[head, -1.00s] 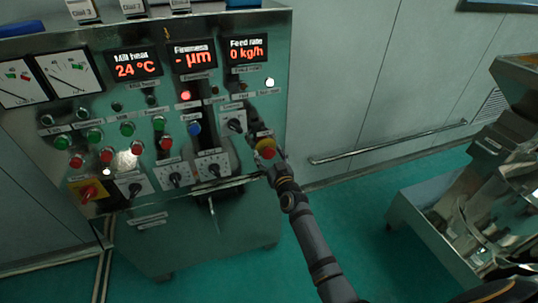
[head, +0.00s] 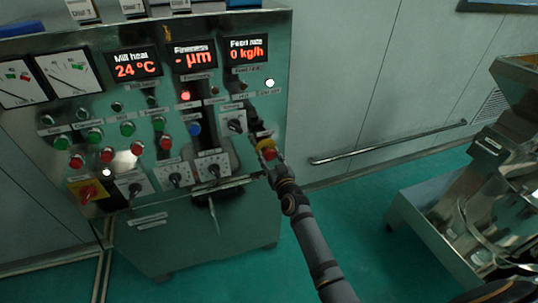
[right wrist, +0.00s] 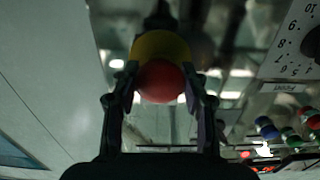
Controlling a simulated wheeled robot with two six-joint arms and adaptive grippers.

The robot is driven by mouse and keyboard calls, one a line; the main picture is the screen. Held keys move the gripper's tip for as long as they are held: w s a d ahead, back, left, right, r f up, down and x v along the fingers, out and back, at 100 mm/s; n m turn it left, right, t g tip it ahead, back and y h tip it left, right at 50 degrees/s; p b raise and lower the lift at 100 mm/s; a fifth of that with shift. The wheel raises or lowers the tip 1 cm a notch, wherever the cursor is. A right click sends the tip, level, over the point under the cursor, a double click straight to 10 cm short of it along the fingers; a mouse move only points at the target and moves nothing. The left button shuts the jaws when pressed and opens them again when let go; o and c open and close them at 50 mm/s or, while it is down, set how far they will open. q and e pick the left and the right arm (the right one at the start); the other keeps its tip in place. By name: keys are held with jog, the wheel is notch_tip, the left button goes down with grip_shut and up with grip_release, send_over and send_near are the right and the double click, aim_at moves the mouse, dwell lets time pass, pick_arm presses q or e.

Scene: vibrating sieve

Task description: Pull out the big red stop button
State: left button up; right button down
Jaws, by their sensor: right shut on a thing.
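The big red stop button (head: 268,153) sits on a yellow base at the right side of the steel control panel's front. My right gripper (head: 270,154) is at the button, its arm reaching up from the bottom of the head view. In the right wrist view, the round red button (right wrist: 161,81) stands between the two fingers (right wrist: 160,84) with the yellow base (right wrist: 160,46) behind it. The fingers are shut on its sides. The gripper partly hides the button in the head view. My left gripper is not in view.
The steel control panel (head: 60,215) carries green, red and blue buttons, dials and lit displays. A black rotary knob (head: 235,125) sits just left of the stop button. A wall rail (head: 390,142) and a steel machine (head: 480,200) are to the right, with open green floor between.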

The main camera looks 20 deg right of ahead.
jog(key=shift+s, duration=0.4)
jog(key=shift+f, duration=0.15)
jog(key=c, duration=1)
grip_release()
jog(key=shift+c, duration=0.2)
jog(key=o, duration=0.4)
jog(key=s, duration=1.2)
jog(key=shift+d, duration=0.2)
